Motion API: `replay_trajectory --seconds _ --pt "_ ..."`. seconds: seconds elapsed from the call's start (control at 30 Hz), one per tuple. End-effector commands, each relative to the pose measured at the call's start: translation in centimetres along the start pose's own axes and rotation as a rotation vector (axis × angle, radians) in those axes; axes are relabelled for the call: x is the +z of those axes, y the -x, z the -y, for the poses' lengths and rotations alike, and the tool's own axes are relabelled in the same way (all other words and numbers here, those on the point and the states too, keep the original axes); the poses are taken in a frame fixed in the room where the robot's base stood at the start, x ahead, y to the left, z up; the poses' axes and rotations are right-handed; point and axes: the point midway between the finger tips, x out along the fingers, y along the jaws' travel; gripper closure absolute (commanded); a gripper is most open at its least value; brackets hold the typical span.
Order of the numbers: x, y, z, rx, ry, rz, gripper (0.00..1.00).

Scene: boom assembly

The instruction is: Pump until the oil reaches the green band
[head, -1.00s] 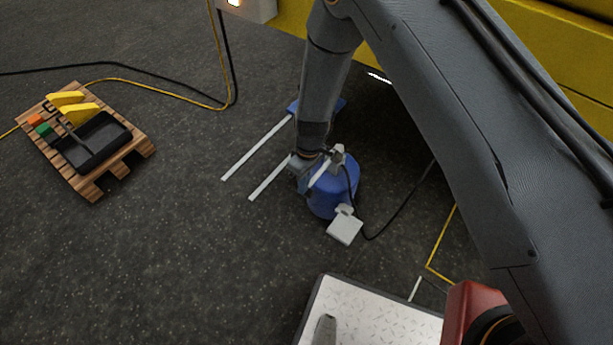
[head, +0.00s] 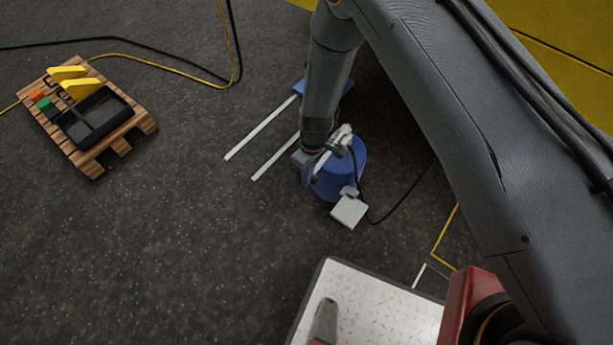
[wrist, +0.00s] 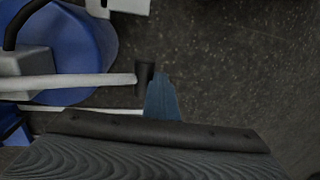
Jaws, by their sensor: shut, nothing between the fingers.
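The blue pump (head: 345,176) stands on the floor under my arm in the head view, and part of it shows at the upper left of the wrist view (wrist: 80,50). Its pale lever (wrist: 80,82) runs across the wrist view to a dark grip (wrist: 144,78) at the lever's end. My gripper (wrist: 162,97) is shut, its blue fingertips close beside this grip; I cannot tell whether they touch. In the head view my gripper (head: 308,176) is at the pump's left side, partly hidden by my wrist. No oil level or green band is readable.
A pale box (head: 349,211) sits at the pump's front, with a black cable. White strips (head: 260,128) lie left of the pump. A wooden pallet (head: 137,124) with a black tray (head: 94,120) and yellow pieces is at the left. The floor between is clear.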

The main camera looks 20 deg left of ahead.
Motion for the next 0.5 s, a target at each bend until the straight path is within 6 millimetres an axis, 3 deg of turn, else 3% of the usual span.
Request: replay_trajectory --seconds 0.27,0.5 --pt "0.0 0.6 0.2 0.001 -0.001 -0.001 1.0" --pt "0.0 3.6 1.4 0.001 -0.003 -0.002 1.0"
